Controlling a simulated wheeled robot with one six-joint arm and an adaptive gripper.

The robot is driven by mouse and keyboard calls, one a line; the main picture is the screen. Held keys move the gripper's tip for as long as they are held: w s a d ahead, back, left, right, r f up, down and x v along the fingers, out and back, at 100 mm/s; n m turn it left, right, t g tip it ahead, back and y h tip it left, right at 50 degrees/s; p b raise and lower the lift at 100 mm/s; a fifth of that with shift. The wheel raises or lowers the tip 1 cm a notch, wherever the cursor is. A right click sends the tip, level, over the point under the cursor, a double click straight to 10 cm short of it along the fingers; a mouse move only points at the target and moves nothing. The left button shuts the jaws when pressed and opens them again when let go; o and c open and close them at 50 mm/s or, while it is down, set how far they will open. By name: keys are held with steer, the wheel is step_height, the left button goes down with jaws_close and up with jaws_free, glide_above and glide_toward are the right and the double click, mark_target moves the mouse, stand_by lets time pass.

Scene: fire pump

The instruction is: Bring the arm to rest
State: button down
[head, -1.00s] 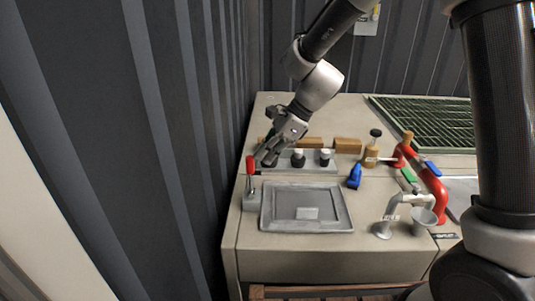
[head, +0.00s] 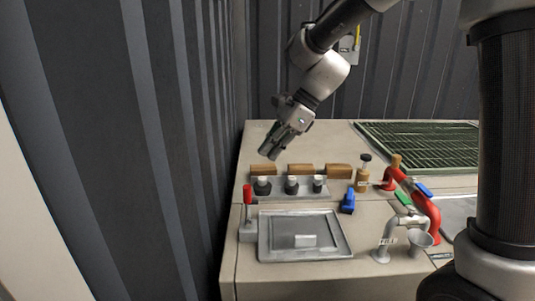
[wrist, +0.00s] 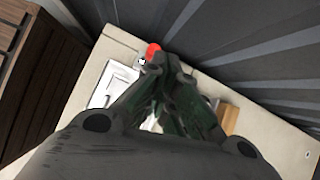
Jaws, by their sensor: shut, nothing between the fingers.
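My gripper (head: 270,152) is shut and empty. It hangs in the air above the back of the beige bench (head: 285,132), pointing down and left. My arm reaches in from the top of the head view. In the wrist view the fingers (wrist: 172,70) fill the middle and hide part of the bench. The red-handled lever (head: 247,195) stands upright at the bench's left, below and apart from the gripper. Its red tip also shows just past the fingers in the wrist view (wrist: 153,49).
A grey tray (head: 262,240), a row of dark knobs (head: 291,186), wooden blocks (head: 300,169), a blue clip (head: 348,200) and red piping (head: 432,215) occupy the bench. A green grating (head: 420,145) lies at back right. The corrugated wall (head: 150,120) is close on the left.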

steer(key=s+d+r+n+t+h, duration=0.2)
steer(key=s+d+n+h, duration=0.1)
steer(key=s+d+n, duration=0.5)
steer(key=s+d+r+n+t+h, duration=0.2)
steer(key=s+d+n, duration=0.6)
steer(key=s+d, duration=0.6)
steer(key=d+h, duration=0.1)
steer(key=d, duration=0.8)
steer(key=shift+s+t+h, duration=0.2)
steer(key=shift+t+h, duration=0.2)
